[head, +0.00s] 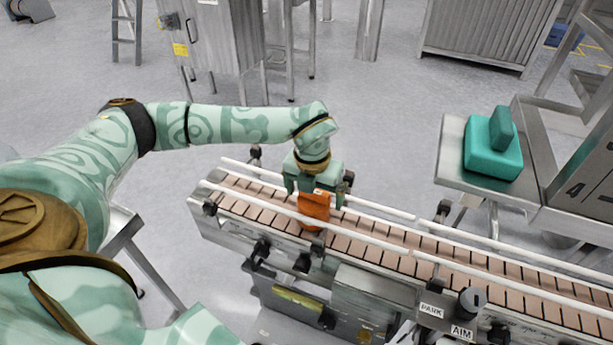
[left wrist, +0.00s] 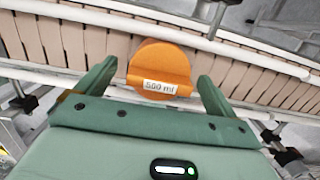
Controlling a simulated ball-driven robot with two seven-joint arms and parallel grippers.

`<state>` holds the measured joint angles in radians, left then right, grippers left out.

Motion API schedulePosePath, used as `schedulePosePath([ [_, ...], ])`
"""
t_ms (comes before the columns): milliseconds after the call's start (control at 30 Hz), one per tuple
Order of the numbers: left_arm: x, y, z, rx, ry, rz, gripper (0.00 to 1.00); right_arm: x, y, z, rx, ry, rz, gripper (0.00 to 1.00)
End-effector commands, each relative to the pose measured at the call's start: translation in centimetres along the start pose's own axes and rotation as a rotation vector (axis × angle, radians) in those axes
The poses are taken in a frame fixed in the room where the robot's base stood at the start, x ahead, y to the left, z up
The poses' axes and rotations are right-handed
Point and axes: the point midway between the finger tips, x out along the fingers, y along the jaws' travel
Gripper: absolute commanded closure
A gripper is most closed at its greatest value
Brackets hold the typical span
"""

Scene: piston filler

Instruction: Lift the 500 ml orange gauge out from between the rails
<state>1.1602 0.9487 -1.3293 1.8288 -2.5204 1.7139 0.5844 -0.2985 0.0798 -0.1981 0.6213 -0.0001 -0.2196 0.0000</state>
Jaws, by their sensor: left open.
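The orange gauge (head: 315,207) stands on the conveyor between the two white rails, near the conveyor's left end. In the left wrist view the gauge (left wrist: 159,66) has a rounded top and a white "500 ml" label. My left gripper (head: 318,193) is above the conveyor at the gauge. In the left wrist view its two green fingers (left wrist: 155,80) are apart, one on each side of the gauge, with a gap on both sides. The gauge's lower part is hidden in the left wrist view. My right gripper is not in view.
The near rail (head: 372,243) and far rail (head: 385,208) run along the brown slatted conveyor belt (head: 455,268). Clamp knobs and "PARK" and "AIM" labels (head: 445,320) are at the front. A teal block (head: 490,150) sits on a side table (head: 452,165) at right.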

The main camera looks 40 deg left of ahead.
Motion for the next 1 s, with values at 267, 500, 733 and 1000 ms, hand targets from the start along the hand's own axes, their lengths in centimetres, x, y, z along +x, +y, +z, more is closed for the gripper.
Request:
schedulePosePath([
  [267,2.5,0.0,0.0,0.001,0.0,0.0,0.06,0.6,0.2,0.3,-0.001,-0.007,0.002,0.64],
  [500,2.5,0.0,0.0,0.001,-0.001,0.0,0.06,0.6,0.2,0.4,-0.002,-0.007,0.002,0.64],
  [733,2.5,0.0,0.0,0.0,-0.001,0.0,0.59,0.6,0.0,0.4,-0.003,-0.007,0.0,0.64],
  [1000,1.9,0.0,0.1,0.0,-0.002,-0.001,0.59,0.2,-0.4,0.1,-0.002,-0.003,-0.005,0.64],
])
